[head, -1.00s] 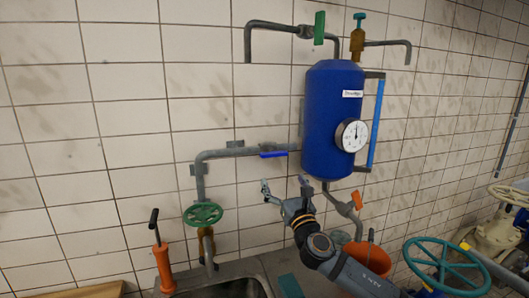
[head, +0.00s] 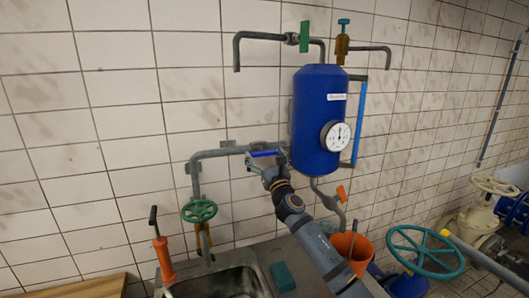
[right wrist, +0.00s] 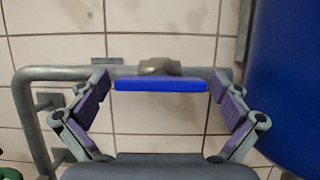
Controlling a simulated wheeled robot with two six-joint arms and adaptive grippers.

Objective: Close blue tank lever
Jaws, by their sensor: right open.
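The blue tank (head: 316,120) hangs on the tiled wall in the head view, with a gauge on its front. The blue lever (head: 264,153) is on the grey pipe left of the tank's lower part. In the right wrist view the blue lever (right wrist: 160,85) lies level, along the pipe, in front of a rounded valve body (right wrist: 160,67). My right gripper (head: 263,162) is open at the lever. In the right wrist view its two fingertips (right wrist: 160,84) stand at either end of the lever, close to it; I cannot tell whether they touch it. My left gripper is not in view.
A green lever (head: 304,36) and an orange lever (head: 341,194) are on other pipes by the tank. A green wheel (head: 199,210) is at lower left, and a larger teal wheel (head: 425,252) at lower right. A sink (head: 225,284) and an orange funnel (head: 353,250) are below.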

